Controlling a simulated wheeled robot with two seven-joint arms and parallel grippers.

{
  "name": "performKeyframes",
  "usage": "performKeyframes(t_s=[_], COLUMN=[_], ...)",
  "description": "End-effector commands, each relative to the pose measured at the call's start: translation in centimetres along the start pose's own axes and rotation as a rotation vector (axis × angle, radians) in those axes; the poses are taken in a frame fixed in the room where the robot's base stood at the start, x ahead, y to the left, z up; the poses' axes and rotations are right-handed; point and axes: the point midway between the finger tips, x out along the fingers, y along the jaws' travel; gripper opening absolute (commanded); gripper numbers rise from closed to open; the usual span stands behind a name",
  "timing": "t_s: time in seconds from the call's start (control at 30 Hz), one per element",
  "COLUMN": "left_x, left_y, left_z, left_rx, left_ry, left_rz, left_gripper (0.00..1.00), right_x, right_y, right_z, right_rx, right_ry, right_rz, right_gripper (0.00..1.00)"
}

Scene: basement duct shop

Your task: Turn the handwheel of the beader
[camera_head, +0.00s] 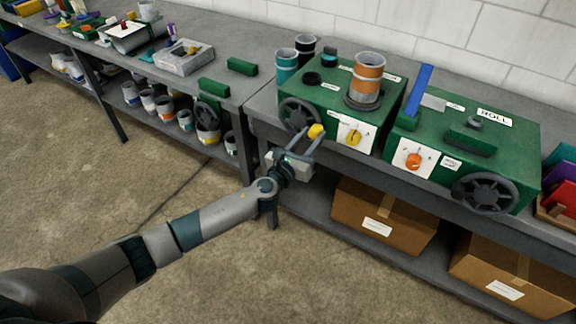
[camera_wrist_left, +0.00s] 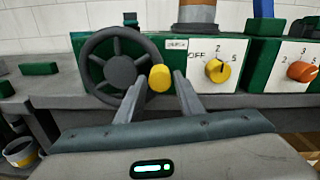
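A green machine (camera_head: 330,92) stands on the grey bench, with a dark spoked handwheel (camera_head: 300,115) on its front. The handwheel fills the left of the left wrist view (camera_wrist_left: 112,60). A yellow handle (camera_head: 316,131) sticks out from the wheel's right side and also shows in the wrist view (camera_wrist_left: 160,78). My left gripper (camera_head: 306,139) is open in front of the wheel. Its two fingers are apart, with the handle between their tips in the wrist view; I see gaps on both sides and cannot tell how deep it sits. My right gripper is not in view.
A second green machine (camera_head: 463,150) marked ROLL, with its own handwheel (camera_head: 485,193), stands to the right. A yellow dial (camera_head: 354,135) sits right of the near wheel. Cardboard boxes (camera_head: 385,215) fill the lower shelf. The floor in front is clear.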

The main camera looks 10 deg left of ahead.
Motion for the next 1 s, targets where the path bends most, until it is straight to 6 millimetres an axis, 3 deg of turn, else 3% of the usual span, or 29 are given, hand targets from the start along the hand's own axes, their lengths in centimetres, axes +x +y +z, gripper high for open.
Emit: performKeyframes(t_s=[0.6, 0.8, 1.0], left_x=[-11.8, -13.8, -14.2], left_y=[0.0, 0.0, 0.0], left_z=[-0.3, -0.2, -0.1], left_rx=[0.000, 0.000, 0.000], left_ry=[0.003, 0.003, 0.002], left_rz=[-0.001, 0.000, 0.000], left_gripper=[0.34, 0.34, 0.34], right_x=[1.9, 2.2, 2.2], right_y=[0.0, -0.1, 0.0], right_z=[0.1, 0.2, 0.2], right_rx=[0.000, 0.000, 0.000], right_ry=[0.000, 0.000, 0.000], right_rz=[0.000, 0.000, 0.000], right_gripper=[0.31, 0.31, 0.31])
